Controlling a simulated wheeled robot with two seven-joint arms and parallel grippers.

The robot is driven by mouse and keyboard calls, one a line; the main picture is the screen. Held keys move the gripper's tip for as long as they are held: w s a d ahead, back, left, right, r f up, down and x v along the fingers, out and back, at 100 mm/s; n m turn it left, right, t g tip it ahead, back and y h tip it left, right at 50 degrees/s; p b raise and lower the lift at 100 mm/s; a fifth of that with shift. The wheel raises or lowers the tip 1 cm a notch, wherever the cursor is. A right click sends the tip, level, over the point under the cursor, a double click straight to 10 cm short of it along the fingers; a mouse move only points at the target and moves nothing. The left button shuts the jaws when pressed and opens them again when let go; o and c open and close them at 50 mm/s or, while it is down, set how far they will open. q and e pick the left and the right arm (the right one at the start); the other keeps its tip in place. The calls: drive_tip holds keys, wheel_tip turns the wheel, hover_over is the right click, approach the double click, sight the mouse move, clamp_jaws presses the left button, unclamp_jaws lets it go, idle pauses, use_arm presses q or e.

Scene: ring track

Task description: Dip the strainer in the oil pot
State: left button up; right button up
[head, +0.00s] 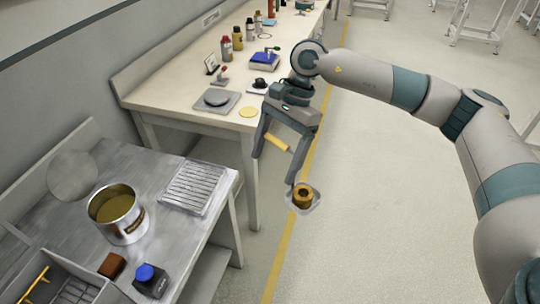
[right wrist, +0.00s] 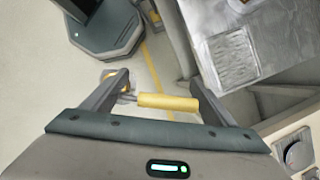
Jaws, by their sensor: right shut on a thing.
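My right gripper (head: 275,166) is shut on the strainer's yellow handle (head: 275,142), which lies crosswise between its fingers. The strainer's small basket (head: 313,204) hangs above the floor, right of the tables, with a brown ring (head: 303,196) in it. The right wrist view shows the handle (right wrist: 168,102) between the fingers and the basket partly hidden behind the left finger. The oil pot (head: 131,226), a steel pot of yellowish oil, stands on the metal table at lower left, well apart from the strainer. My left gripper is not in view.
A wire rack tray (head: 193,186) lies right of the pot on the metal table (head: 150,170). A brown block (head: 112,265), a black box with a blue knob (head: 150,278) and a grey bin (head: 45,285) are in front. The white bench (head: 170,95) behind holds bottles and a scale.

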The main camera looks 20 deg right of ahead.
drive_tip(key=s+n+h, duration=0.1)
drive_tip(key=n, duration=0.3)
drive_tip(key=s+d+r+n+g+h, duration=0.1)
drive_tip(key=s+n, duration=0.1)
drive_tip(key=n, duration=0.2)
drive_tip(key=s+d+r+n+g+h, duration=0.1)
drive_tip(key=n+h, duration=0.1)
drive_tip(key=n, duration=0.3)
drive_tip(key=shift+s+d+r, duration=0.1)
drive_tip(key=shift+s+r, duration=0.05)
drive_tip(key=shift+s, duration=0.05)
